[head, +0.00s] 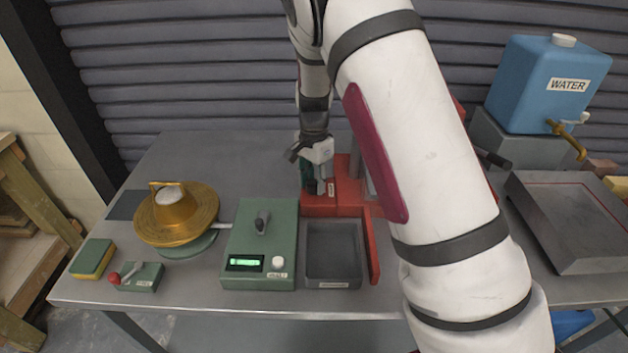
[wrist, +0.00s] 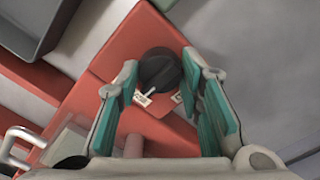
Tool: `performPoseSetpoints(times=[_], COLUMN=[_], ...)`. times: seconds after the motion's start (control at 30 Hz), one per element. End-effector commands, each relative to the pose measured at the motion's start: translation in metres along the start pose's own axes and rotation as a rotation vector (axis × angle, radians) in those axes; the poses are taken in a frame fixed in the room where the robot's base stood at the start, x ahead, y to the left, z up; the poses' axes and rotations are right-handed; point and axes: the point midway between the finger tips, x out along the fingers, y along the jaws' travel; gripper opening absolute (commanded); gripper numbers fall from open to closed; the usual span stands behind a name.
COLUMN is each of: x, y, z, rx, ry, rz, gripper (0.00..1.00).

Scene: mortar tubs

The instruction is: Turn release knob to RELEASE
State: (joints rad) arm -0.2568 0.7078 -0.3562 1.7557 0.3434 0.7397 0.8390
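The release knob (wrist: 159,69) is a round black knob with a white pointer line, on the red machine base (wrist: 112,47). In the wrist view its pointer aims down-left towards a small white label (wrist: 143,98). A second label (wrist: 178,97) is partly hidden by a finger; I cannot read either one. My gripper (wrist: 160,74) is open, its teal-padded fingers at either side of the knob with gaps visible. In the head view my gripper (head: 316,178) points down over the red base (head: 350,172), and the knob is mostly hidden there.
A grey tray (head: 333,282) and a green scale box (head: 260,225) stand in front of the red base. A brass pan (head: 177,214) sits at left, a blue water tank (head: 548,85) at back right. My arm hides much of the machine. Table behind the scale is clear.

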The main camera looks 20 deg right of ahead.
Motion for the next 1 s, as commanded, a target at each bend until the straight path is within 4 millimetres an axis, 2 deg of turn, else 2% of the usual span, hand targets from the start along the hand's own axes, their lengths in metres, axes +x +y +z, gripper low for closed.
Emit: performPoseSetpoints(times=[0.03,0.07,0.47,0.57,1.0], x=[0.000,0.000,-0.005,-0.016,-0.099], y=[0.000,0.000,-0.001,-0.001,-0.001], z=[0.000,0.000,0.000,0.000,0.000], rx=[0.000,0.000,-0.001,-0.001,-0.002], ry=[0.000,0.000,0.001,0.001,0.001], rz=[-0.001,-0.001,-0.002,-0.003,-0.004], gripper=[0.47,0.54,0.54,0.54,0.54])
